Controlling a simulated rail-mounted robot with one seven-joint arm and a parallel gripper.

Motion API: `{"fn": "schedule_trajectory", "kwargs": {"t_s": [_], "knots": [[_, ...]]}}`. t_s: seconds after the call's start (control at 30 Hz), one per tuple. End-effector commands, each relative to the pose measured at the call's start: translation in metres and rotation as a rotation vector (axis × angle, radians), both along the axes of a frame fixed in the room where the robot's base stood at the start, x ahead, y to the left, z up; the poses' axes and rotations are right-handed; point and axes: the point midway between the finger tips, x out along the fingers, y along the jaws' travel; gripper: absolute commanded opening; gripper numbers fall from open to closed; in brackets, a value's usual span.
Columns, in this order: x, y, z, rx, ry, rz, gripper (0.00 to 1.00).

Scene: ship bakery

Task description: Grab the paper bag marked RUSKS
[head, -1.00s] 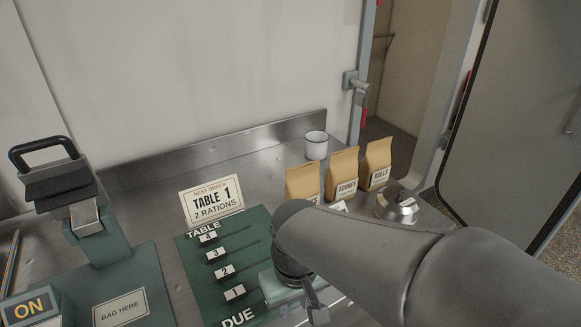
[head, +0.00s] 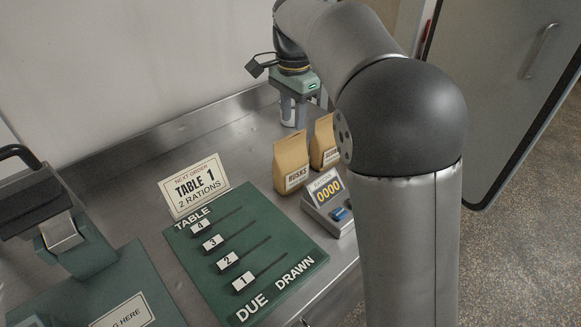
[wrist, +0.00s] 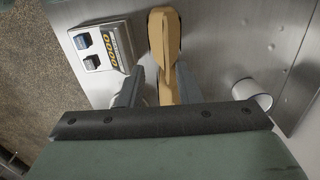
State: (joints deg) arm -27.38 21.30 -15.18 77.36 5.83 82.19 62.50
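The paper bag marked RUSKS (head: 291,165) stands upright on the steel counter, left of a second paper bag (head: 323,142) whose label is partly hidden by my arm. My gripper (head: 293,122) points down behind and above the bags, its fingers apart. In the wrist view, my gripper (wrist: 160,85) has its open fingers on either side of a tan bag shape. Another tan bag top (wrist: 165,35) lies just beyond the fingertips. No label shows there, so I cannot tell which bag is which, or whether a finger touches one.
A ration counter reading 0000 (head: 325,197) stands in front of the bags. A white mug (wrist: 252,93) stands to the right in the wrist view. The wall rises behind the counter.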

Motion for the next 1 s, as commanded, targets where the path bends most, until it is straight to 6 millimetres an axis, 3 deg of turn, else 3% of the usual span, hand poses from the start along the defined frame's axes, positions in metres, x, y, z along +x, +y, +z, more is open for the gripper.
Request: {"fn": "schedule_trajectory", "kwargs": {"t_s": [0.27,0.6,1.0], "knots": [[0.006,0.008,-0.018,-0.006,-0.001,-0.028,0.31],[0.005,0.008,-0.067,-0.005,-0.002,-0.025,0.31],[0.006,0.007,-0.072,-0.004,-0.005,-0.025,0.31]]}}
